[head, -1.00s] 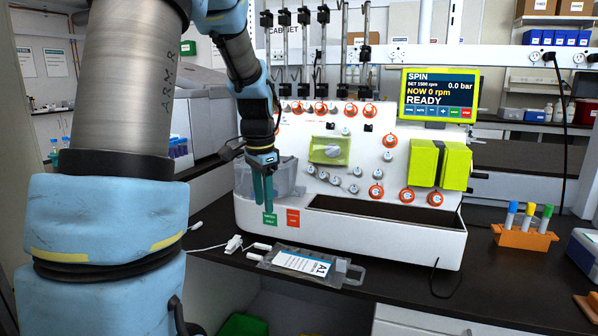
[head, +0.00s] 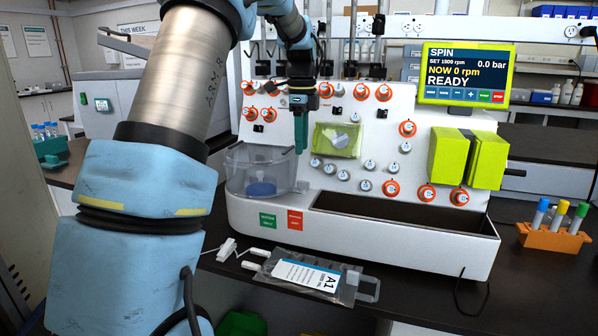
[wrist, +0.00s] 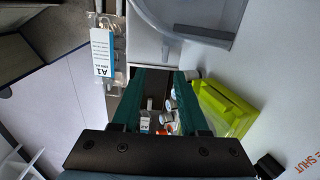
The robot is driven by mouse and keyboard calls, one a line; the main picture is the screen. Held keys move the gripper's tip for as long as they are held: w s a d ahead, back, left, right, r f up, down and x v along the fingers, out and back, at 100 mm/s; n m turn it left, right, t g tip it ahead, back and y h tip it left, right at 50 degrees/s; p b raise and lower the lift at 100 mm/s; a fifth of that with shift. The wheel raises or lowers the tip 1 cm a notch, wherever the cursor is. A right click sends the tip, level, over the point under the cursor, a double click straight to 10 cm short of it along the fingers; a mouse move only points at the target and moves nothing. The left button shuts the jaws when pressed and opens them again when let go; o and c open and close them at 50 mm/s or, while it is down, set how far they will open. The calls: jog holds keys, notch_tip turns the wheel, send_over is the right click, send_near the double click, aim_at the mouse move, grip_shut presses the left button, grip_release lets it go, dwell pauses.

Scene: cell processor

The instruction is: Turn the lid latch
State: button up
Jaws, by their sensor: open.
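The white cell processor (head: 380,240) stands on the dark bench in the head view. A clear round chamber (head: 243,175) with a blue disc inside is at its left. A yellow-green block with a pale knob (head: 337,140) is on the panel to the right of the chamber. I cannot tell for certain which part is the lid latch. My gripper (head: 300,150) points down between chamber and block, above the chamber's right edge, its teal fingers apart and empty. In the wrist view the open fingers (wrist: 158,80) have the yellow-green block (wrist: 225,105) to their right and the chamber's curved wall (wrist: 180,30) above.
White and orange knobs (head: 391,188) cover the panel. A dark trough (head: 400,222) runs along its lower right. A bag labelled A1 (head: 305,275) lies on the bench in front. A tube rack (head: 553,236) stands at right. The screen (head: 463,73) reads READY, 0 rpm.

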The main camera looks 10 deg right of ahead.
aim_at(301, 186)
jog(key=f, duration=0.3)
jog(key=f+p, duration=0.1)
jog(key=f, duration=0.3)
jog(key=w+f, duration=0.1)
jog(key=f, duration=0.2)
jog(key=shift+d+f, duration=0.15)
jog(key=shift+f, duration=0.15)
jog(key=shift+c, duration=0.4)
grip_shut()
